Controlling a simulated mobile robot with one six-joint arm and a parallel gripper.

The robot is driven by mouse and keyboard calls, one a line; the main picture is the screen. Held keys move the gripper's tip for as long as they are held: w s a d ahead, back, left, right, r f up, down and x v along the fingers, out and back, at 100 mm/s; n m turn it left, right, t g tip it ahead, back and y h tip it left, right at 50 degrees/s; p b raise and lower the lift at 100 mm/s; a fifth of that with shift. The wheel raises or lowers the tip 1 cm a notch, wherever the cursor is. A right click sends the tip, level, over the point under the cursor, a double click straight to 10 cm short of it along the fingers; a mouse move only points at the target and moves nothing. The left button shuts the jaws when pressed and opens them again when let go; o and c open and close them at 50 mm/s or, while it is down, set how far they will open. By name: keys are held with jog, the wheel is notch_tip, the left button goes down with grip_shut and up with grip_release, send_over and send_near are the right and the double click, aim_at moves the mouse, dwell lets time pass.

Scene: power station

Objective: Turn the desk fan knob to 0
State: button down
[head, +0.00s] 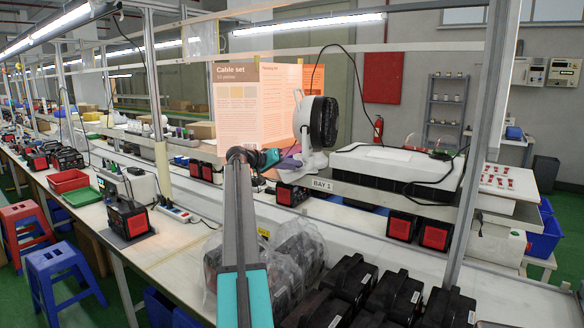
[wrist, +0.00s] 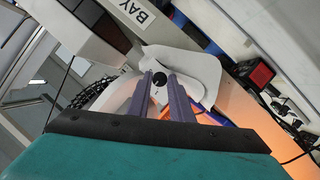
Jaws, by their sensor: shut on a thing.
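The desk fan (head: 322,122) stands on the raised shelf, with a dark round head and a white body. Its white base (wrist: 205,67) fills the middle of the wrist view. The small black knob (wrist: 159,79) sits on that base, between my two purple fingertips. My gripper (wrist: 160,78) is shut on the knob. In the head view my gripper (head: 290,163) reaches to the lower front of the fan, and the knob is hidden there. The knob's setting is too small to read.
A white-topped box (head: 390,165) with a black cable is right of the fan. A sign "BAY 1" (head: 323,184) is on the shelf edge below. A translucent cable-set sheet (head: 240,110) is behind my arm. Black battery-like units (head: 390,295) crowd the lower bench.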

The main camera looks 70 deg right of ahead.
dwell(0.3)
jog(key=c, duration=1.6)
grip_release()
jog(key=shift+r, duration=0.1)
jog(key=w+a+r+m+t, duration=0.1)
jog(key=w+a+r+m, duration=0.15)
jog(key=a, duration=0.35)
jog(key=w+a+r+m+t, duration=0.1)
jog(key=a+r+m+t, duration=0.15)
jog(key=a, duration=0.35)
jog(key=shift+w+a+f+n+t+y+b, duration=0.25)
jog(key=shift+w+a+f+n, duration=1)
jog(key=shift+w+f, duration=2.05)
jog(key=shift+w+a+f+n+t+y+b, duration=0.15)
jog(key=shift+w+a+f+n+t, duration=0.2)
jog(key=shift+w+a+f, duration=2.3)
jog(key=shift+w+a+f+n+t+y+b, duration=0.2)
jog(key=shift+w+a+f+n, duration=0.8)
jog(key=shift+w+f, duration=2.9)
